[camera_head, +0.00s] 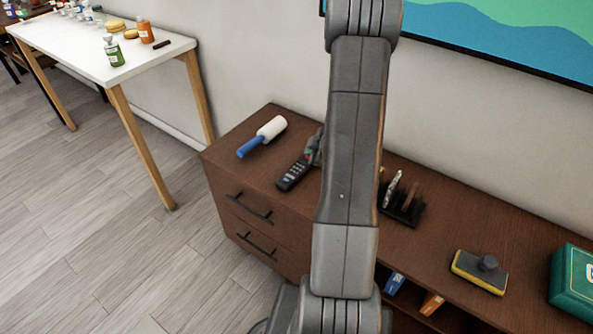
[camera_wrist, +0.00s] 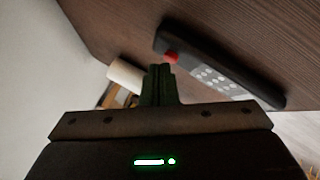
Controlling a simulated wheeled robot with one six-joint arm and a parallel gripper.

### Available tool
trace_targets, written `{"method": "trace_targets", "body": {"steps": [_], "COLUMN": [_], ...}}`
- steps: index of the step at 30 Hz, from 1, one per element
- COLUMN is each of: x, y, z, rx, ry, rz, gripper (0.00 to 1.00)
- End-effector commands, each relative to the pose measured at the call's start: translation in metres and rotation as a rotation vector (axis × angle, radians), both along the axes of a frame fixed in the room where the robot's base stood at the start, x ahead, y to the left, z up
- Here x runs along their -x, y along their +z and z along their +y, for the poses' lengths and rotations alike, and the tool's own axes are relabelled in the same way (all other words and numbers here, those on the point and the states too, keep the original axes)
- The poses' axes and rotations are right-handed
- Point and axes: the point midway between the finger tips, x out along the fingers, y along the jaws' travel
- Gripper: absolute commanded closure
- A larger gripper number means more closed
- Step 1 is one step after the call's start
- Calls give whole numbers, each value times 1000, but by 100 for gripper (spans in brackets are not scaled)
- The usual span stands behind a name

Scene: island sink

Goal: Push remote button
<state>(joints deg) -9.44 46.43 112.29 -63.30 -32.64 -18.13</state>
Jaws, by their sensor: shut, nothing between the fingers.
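A black remote (camera_head: 293,174) with light buttons lies on the brown wooden cabinet top (camera_head: 262,175). In the wrist view the remote (camera_wrist: 217,68) lies at an angle, with a red button (camera_wrist: 171,57) near its upper left end. My gripper (camera_head: 314,150) is partly hidden behind my arm in the head view, at the far end of the remote. In the wrist view my gripper's fingers (camera_wrist: 159,72) are together and empty, pointing just beside the red button. I cannot tell whether the fingertips touch the remote.
A lint roller (camera_head: 265,135) with a blue handle lies left of the remote. A dark holder (camera_head: 402,208), a yellow-edged brush (camera_head: 480,270) and a green box (camera_head: 577,284) stand to the right. A white table (camera_head: 85,45) with bottles and food stands at back left.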

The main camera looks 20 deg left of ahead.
Motion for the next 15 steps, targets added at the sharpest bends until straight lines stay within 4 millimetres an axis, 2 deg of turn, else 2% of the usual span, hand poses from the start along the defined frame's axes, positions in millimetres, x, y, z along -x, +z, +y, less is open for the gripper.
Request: {"method": "trace_targets", "body": {"steps": [3,15], "x": [0,0], "y": [8,11], "z": [0,0], "rx": [0,0], "ry": [0,0], "rz": [0,0], "gripper": [100,100]}}
